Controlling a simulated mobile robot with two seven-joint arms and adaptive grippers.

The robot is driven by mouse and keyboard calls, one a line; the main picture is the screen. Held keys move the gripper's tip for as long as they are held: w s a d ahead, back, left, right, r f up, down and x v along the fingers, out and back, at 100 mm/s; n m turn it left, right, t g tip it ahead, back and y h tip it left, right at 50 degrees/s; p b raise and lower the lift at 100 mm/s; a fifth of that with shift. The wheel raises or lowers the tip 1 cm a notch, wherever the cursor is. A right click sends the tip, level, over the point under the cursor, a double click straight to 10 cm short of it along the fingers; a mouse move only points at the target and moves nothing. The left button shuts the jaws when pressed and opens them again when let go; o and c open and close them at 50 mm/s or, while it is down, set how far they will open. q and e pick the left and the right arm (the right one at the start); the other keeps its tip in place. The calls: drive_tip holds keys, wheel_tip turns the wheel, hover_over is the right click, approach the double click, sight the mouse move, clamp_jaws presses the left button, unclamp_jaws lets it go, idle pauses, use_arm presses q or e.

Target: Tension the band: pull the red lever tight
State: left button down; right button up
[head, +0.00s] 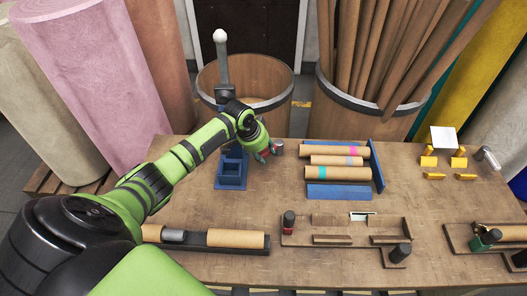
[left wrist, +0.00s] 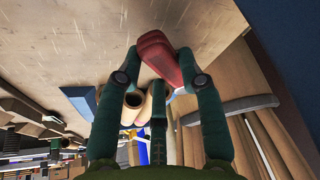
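A red, bar-shaped piece (left wrist: 160,58), which looks like the red lever, lies slanted between my left gripper's fingers in the left wrist view. My left gripper (left wrist: 158,72) has two green fingers along the sides of the red piece and a third below it. I cannot tell whether they press on it. In the head view my left gripper (head: 267,153) is over the table's back part, left of the felt rolls, with small bits of red at its fingertips. The band cannot be made out. My right gripper is not in view.
Rolls with coloured bands (head: 338,173) lie in a blue rack right of my gripper. A blue holder (head: 232,170) stands left of it, a small grey cylinder (head: 278,147) beside it. Wooden jigs (head: 345,240) with black knobs line the front. Bare table (head: 425,205) lies at the right.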

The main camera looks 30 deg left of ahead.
use_arm(q)
drive_tip(key=shift+a+m, duration=0.4)
drive_tip(key=shift+m, duration=0.2)
drive_tip(key=c, duration=0.8)
unclamp_jaws()
drive_tip(key=shift+w, duration=0.1)
drive_tip(key=v, duration=0.5)
drive_tip(key=shift+a+r, duration=0.1)
drive_tip(key=shift+a, duration=0.1)
drive_tip(key=s+a, duration=0.1)
drive_tip(key=s, duration=0.2)
drive_tip(key=s+a, duration=0.1)
drive_tip(key=s, duration=0.3)
drive_tip(key=s+a, duration=0.2)
drive_tip(key=s, duration=0.2)
drive_tip(key=shift+s, duration=0.1)
